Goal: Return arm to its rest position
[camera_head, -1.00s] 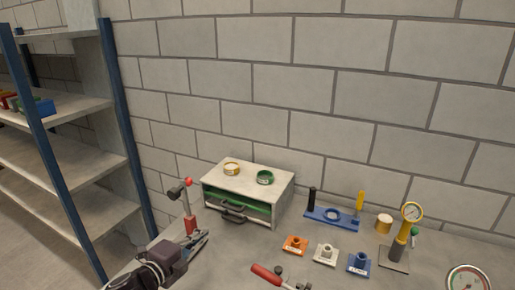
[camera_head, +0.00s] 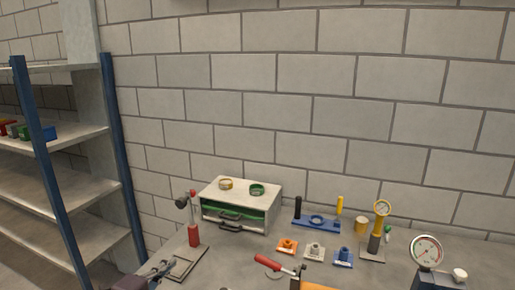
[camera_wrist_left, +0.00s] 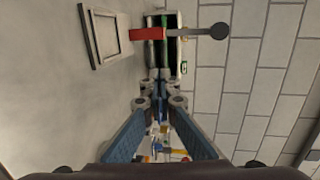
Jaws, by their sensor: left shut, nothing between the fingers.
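My left gripper (camera_head: 160,269) shows at the bottom left of the head view, low over the front of the worktop. It is shut and empty. In the left wrist view its two fingers (camera_wrist_left: 160,104) come together in the middle with nothing between them. My right gripper is not in view.
A red-handled press (camera_head: 193,232) stands just beyond my left gripper. Behind it is a drawer cabinet (camera_head: 268,212) with two tape rings on top. Orange, white and blue blocks (camera_head: 315,251), gauges (camera_head: 426,250) and a red-handled clamp (camera_head: 268,262) stand to the right. A shelf rack (camera_head: 75,190) is at left.

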